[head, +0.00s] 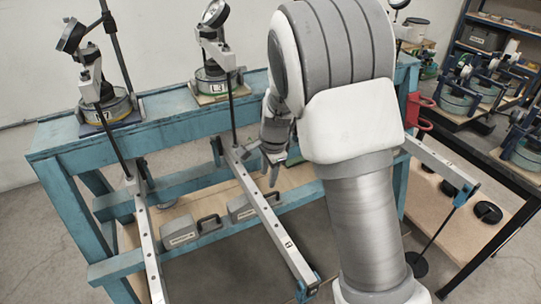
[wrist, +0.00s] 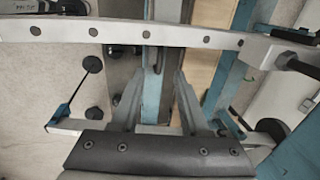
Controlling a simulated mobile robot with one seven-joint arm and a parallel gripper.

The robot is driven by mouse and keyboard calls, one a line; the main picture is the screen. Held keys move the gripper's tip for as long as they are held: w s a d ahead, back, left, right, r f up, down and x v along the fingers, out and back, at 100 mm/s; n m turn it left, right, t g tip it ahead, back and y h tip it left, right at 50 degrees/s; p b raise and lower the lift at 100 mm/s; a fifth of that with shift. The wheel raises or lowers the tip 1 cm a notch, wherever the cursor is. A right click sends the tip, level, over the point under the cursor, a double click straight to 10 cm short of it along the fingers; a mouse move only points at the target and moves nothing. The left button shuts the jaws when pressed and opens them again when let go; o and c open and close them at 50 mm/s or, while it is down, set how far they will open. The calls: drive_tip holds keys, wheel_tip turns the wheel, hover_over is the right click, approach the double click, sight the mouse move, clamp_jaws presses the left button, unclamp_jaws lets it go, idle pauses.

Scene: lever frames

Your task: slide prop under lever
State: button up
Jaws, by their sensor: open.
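Several long grey levers with rows of holes stick out from a blue frame. The middle lever (head: 265,208) runs from the frame towards the front, and my gripper (head: 273,172) is close beside it on its right. In the wrist view, a pale lever (wrist: 80,31) crosses the top of the picture, ahead of my fingertips. My gripper (wrist: 159,80) is open, with nothing between its two fingers. Two grey blocks with dark handles, a left one (head: 180,239) and a right one (head: 241,210), sit low in the frame. I cannot tell whether either is the prop.
The blue frame's top beam (head: 160,128) carries dial gauges on round bases. A right lever (head: 440,165) bears a hanging rod with a black disc (head: 417,264). Several black discs (head: 488,212) lie on a low board. A dark-topped bench (head: 500,170) stands at right.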

wheel_tip(320, 180, up, 8)
drive_tip(key=s, duration=0.1)
drive_tip(key=shift+s+d, duration=0.2)
drive_tip(key=shift+d, duration=0.05)
drive_tip(key=s+d+r+n+t, duration=0.2)
drive_tip(key=s+d+r+n, duration=0.35)
drive_tip(key=s+r, duration=0.6)
drive_tip(key=s+d+n, duration=0.2)
drive_tip(key=s+n, duration=0.2)
drive_tip(key=s, duration=0.3)
drive_tip(key=s+d+r+n+t, duration=0.1)
drive_tip(key=s+n, duration=0.3)
drive_tip(key=s, duration=0.4)
drive_tip(key=shift+d+t+h, duration=0.3)
drive_tip(key=shift+d+h, duration=0.1)
